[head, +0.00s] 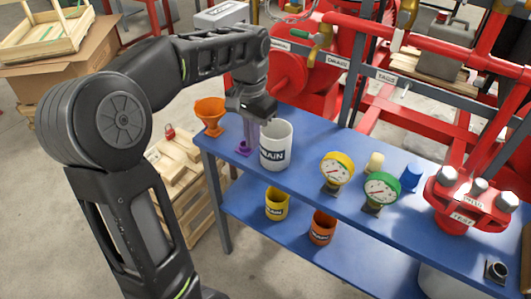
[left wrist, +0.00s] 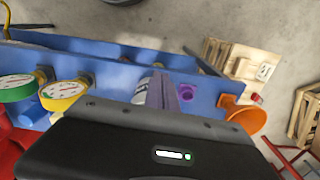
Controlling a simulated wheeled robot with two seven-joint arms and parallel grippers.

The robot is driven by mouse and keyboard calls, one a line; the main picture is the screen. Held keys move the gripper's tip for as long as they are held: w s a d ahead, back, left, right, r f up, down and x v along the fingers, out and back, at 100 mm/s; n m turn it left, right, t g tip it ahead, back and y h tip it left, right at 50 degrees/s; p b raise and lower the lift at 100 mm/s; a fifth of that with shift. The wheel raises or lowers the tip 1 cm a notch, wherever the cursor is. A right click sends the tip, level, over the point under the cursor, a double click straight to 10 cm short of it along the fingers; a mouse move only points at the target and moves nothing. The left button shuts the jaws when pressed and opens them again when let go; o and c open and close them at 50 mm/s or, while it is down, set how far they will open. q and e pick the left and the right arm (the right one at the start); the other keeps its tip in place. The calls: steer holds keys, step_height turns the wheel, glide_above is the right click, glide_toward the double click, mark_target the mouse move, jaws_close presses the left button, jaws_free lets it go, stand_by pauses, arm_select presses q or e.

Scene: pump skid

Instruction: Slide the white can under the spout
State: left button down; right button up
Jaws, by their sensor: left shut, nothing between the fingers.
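The white can (head: 277,150) stands upright on the blue bench top, with a dark label reading "RAIN" in part. It also shows in the left wrist view (left wrist: 143,88), mostly hidden behind my fingers. My left gripper (head: 252,138) is shut and empty, its fingers pointing down close beside the can's left side. I cannot tell whether they touch it. The fingers also show in the left wrist view (left wrist: 163,92). My right gripper is in neither view. A green-handled valve (head: 318,35) sits on the red skid behind the bench; I cannot make out a spout for certain.
Yellow (head: 276,204) and orange (head: 322,228) cans are on the lower shelf. Red pipework rises behind.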

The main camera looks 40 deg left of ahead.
mark_target(276, 145)
arm_select(q)
steer(key=shift+f, duration=0.1)
steer(key=shift+w+d+f+p, duration=0.1)
steer(key=shift+w+f+p, duration=0.45)
steer(key=shift+f, duration=1.1)
steer(key=shift+w+f+p, duration=0.15)
steer(key=shift+w+f, duration=0.65)
steer(key=shift+f, duration=0.85)
steer(key=shift+w+d+f+p, duration=0.1)
steer(key=shift+w+f+p, duration=0.45)
steer(key=shift+f, duration=1.1)
steer(key=shift+w, duration=0.2)
